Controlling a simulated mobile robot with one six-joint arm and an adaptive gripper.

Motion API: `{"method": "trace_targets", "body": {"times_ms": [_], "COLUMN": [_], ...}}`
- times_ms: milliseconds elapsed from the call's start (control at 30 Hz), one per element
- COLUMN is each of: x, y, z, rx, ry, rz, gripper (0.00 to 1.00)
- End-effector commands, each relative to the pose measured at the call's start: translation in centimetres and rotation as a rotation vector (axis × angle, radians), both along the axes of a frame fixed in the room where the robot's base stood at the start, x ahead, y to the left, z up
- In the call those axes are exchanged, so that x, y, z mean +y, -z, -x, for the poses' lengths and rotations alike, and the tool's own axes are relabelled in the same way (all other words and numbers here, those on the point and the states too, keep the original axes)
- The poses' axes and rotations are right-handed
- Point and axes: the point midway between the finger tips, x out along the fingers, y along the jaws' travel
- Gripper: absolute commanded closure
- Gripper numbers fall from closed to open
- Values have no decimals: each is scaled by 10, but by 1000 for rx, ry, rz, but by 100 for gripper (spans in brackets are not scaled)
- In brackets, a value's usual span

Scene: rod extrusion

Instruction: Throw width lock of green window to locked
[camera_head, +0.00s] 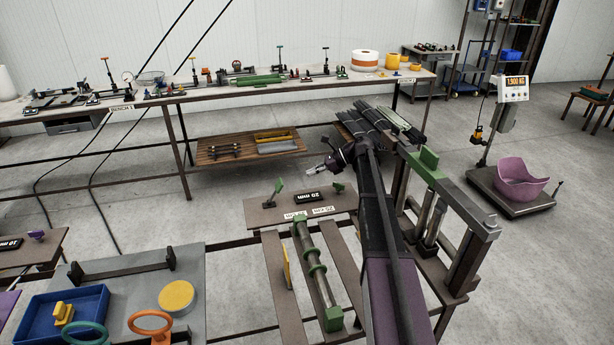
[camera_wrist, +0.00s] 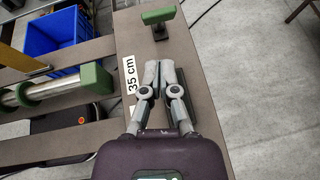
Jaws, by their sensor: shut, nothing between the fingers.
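The green window station has a brown end plate (camera_head: 262,217) with white length labels (camera_head: 296,215) and a black 20 mm sign (camera_head: 307,197). Two green handles stand on this plate, one on the left (camera_head: 278,187) and one on the right (camera_head: 338,187). I cannot tell which is the width lock, nor whether it is locked. My gripper (camera_head: 313,171) is above the plate, shut and empty. In the wrist view, my gripper (camera_wrist: 160,68) is beside the 35 cm label (camera_wrist: 130,74). A green T-shaped handle (camera_wrist: 158,17) stands beyond the fingertips, apart from them.
A metal rod with green collars (camera_head: 315,268) lies along the station. A green-topped frame (camera_head: 455,190) stands to the right. A blue tray (camera_head: 98,301) is at lower left.

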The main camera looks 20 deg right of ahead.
Motion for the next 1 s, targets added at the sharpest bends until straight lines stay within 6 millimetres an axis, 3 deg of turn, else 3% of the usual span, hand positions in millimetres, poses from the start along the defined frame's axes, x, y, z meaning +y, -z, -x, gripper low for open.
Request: {"method": "trace_targets", "body": {"times_ms": [600, 1000], "x": [66, 79], "y": [37, 41], "z": [-9, -12], "rx": [0, 0], "ry": [0, 2], "rz": [0, 0], "gripper": [100, 100]}}
